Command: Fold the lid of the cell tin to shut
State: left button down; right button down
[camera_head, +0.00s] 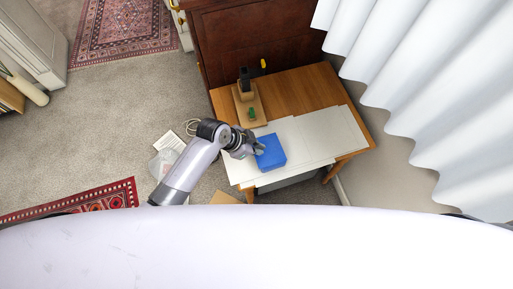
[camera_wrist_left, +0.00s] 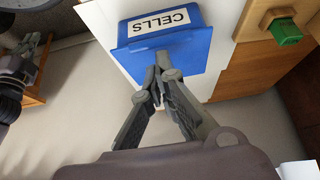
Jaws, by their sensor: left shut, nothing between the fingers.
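The blue cell tin (camera_head: 271,152) stands on the desk near its front left edge. In the left wrist view the tin (camera_wrist_left: 158,27) shows a white label reading CELLS. Its blue lid (camera_wrist_left: 187,58) appears as a flat panel over the tin; whether it is fully shut I cannot tell. My left gripper (camera_head: 259,149) is at the tin's left side in the head view. In the wrist view its fingertips (camera_wrist_left: 160,72) are together, empty, at the lid's edge; contact is unclear. My right gripper (camera_wrist_left: 32,58) seems to show at the wrist view's left, its fingers unclear.
Pale sheets (camera_head: 328,134) cover the desk's front part. A wooden stand (camera_head: 249,106) with a dark item and a green block (camera_wrist_left: 285,32) is behind the tin. A white curtain (camera_head: 425,80) hangs at right. Bare wood is free at the back right.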

pick_arm(q)
jog(key=shift+f, duration=0.1)
jog(key=shift+s+a+f, duration=0.1)
jog(key=shift+a+f, duration=0.2)
jog(key=shift+f, duration=0.6)
jog(key=shift+r, duration=0.1)
jog(key=r+p, duration=0.2)
jog(key=r, duration=0.1)
jog(key=r+p, duration=0.1)
jog(key=p, duration=0.1)
jog(key=shift+d+r, duration=0.15)
jog(key=shift+d, duration=0.25)
jog(key=shift+a+r, duration=0.2)
jog(key=shift+a, duration=0.1)
jog(key=v, duration=0.9)
jog(key=shift+a+f+b, duration=0.15)
jog(key=shift+a+b, duration=0.1)
jog(key=shift+b, duration=0.15)
jog(key=shift+f, duration=0.1)
